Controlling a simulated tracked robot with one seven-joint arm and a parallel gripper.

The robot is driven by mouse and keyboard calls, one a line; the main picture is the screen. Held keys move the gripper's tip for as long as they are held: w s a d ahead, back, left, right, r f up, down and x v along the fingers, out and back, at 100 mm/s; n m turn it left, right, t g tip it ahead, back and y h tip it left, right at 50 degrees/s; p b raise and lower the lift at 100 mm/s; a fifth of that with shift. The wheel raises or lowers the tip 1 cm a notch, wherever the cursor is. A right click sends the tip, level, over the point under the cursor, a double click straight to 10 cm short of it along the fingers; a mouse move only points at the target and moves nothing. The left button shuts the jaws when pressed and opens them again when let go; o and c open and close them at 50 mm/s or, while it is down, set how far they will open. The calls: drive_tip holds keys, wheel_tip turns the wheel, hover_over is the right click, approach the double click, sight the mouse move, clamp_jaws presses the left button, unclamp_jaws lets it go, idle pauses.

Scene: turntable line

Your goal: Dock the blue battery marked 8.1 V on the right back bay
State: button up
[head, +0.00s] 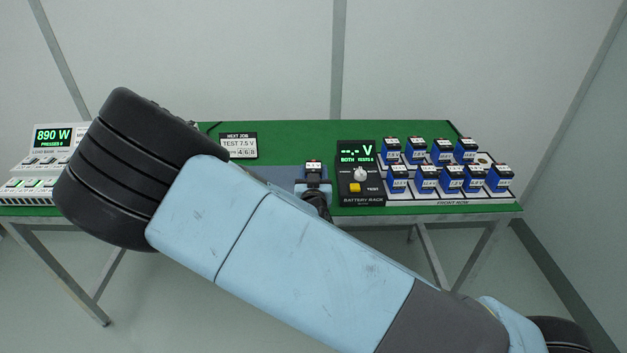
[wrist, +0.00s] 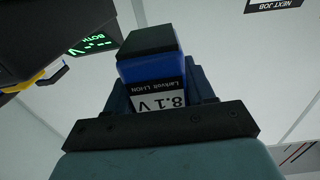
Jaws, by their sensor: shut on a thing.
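The blue battery (wrist: 150,72) has a black cap and a white label that reads 8.1 V, upside down in the wrist view. My gripper (wrist: 160,92) is shut on it, with a finger on each side. In the head view the battery (head: 314,168) is upright in my gripper (head: 313,184), just left of the black tester. An empty bay (head: 484,158) shows at the right end of the rack's back row. My gripper is well to the left of it. My arm hides part of the table.
The battery rack (head: 455,203) holds several blue batteries in two rows. The black tester (head: 359,190) has a knob, a yellow button and a display without a number. A sign (head: 238,146) reads TEST 7.5 V. A white console (head: 52,160) showing 890 W stands at far left.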

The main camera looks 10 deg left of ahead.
drive_tip(key=f, duration=0.3)
drive_tip(key=shift+w+a, duration=0.35)
drive_tip(key=shift+w, duration=0.05)
drive_tip(key=shift+w+d+f, duration=0.15)
drive_tip(key=shift+d+f, duration=0.05)
drive_tip(key=shift+f, duration=0.2)
drive_tip(key=shift+f, duration=0.2)
drive_tip(key=o, duration=1.3)
drive_tip(key=s+d, duration=0.1)
drive_tip(key=s, duration=0.8)
drive_tip(key=s+d, duration=0.1)
drive_tip(key=s, duration=0.3)
drive_tip(key=shift+s+d, duration=0.35)
